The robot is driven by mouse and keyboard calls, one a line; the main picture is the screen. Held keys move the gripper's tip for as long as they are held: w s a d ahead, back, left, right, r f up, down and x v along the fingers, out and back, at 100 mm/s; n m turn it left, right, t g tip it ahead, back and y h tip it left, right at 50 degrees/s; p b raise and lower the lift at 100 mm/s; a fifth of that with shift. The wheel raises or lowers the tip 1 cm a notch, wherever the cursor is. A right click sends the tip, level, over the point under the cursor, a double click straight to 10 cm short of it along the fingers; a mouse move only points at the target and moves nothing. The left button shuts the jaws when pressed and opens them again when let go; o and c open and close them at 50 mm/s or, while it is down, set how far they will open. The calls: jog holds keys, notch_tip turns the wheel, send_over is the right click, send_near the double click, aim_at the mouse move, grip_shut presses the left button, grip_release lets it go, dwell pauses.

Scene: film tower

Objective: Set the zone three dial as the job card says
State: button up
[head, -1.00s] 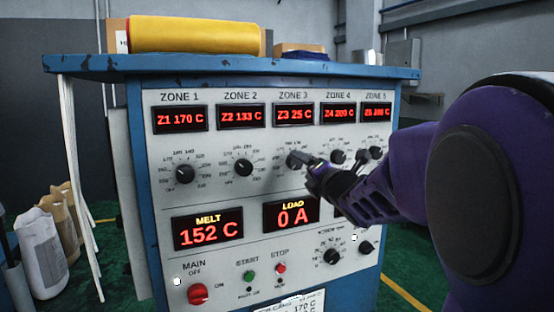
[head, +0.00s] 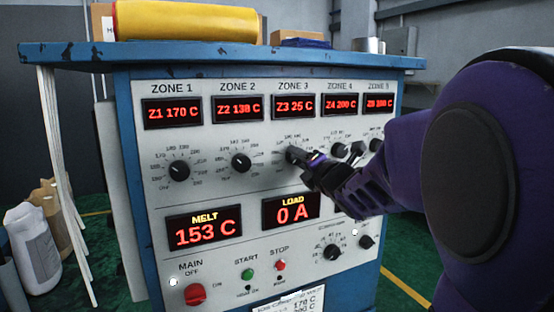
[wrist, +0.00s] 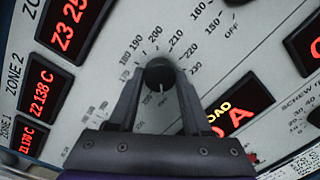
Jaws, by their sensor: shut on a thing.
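The zone three dial (head: 292,154) is a small black knob below the red display (head: 295,108) reading Z3 25 C. My gripper (head: 300,157) reaches it from the right. In the wrist view the dial (wrist: 160,72) sits between the two fingertips of my gripper (wrist: 160,80), which are shut on its sides. A pale mark shows on the knob, but the head view hides its setting behind my fingers. The job card (head: 298,302) is cut off at the bottom edge; only part of its text, including 170 C, can be read.
Neighbouring knobs sit close on the same panel, with the zone two dial (head: 241,162) to the left and the zone four dial (head: 338,150) to the right. The MELT display (head: 204,229) and LOAD display (head: 291,211) are below. A blue ledge (head: 230,53) overhangs the panel.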

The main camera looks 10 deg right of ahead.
grip_shut()
jog(key=shift+m, duration=0.4)
jog(key=m+p, duration=0.1)
jog(key=m, duration=0.7)
jog(key=m+g+y+p, duration=0.1)
jog(key=m+p, duration=0.1)
jog(key=m, duration=0.6)
jog(key=shift+d, duration=0.1)
dwell(0.3)
